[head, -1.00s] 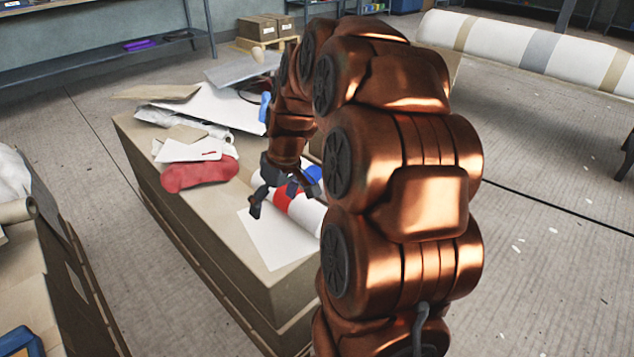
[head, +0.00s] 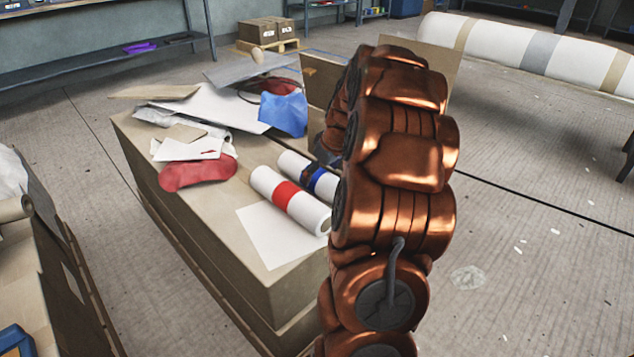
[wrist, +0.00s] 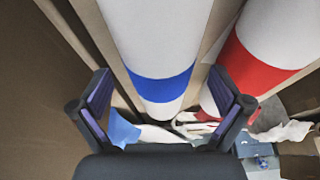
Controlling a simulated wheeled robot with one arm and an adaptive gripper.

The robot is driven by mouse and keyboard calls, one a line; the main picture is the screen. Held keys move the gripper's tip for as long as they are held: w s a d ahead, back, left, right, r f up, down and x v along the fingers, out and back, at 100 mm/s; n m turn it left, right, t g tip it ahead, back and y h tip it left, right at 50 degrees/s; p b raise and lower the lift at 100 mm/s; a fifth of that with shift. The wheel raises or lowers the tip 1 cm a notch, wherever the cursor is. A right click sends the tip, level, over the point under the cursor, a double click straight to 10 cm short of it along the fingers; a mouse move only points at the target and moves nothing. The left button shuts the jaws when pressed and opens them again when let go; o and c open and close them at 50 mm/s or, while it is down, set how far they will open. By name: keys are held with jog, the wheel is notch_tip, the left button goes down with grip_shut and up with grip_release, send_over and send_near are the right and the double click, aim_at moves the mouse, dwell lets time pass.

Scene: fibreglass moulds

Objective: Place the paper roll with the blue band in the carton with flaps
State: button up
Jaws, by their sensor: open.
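The paper roll with the blue band (head: 293,163) lies on the large cardboard-coloured block, beside the paper roll with the red band (head: 264,182). In the wrist view the blue-banded roll (wrist: 160,50) lines up between the two fingers of my gripper (wrist: 160,90), which is open. The red-banded roll (wrist: 270,45) is to its right there. In the head view my arm hides most of the gripper; dark parts show by the blue band. The carton with flaps (head: 318,75) stands behind my arm, mostly hidden, with upright brown panels showing on both sides.
A white sheet (head: 275,240) lies in front of the rolls. A red cloth (head: 195,175), a blue cloth (head: 283,113) and several loose sheets cover the far left of the block (head: 240,275). A large banded roll (head: 540,55) is at the back right. Floor is open at right.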

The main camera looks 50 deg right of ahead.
jog(key=b+x, duration=0.1)
jog(key=x, duration=0.2)
jog(key=shift+f, duration=0.4)
jog(key=shift+r, duration=0.1)
jog(key=c, duration=1.8)
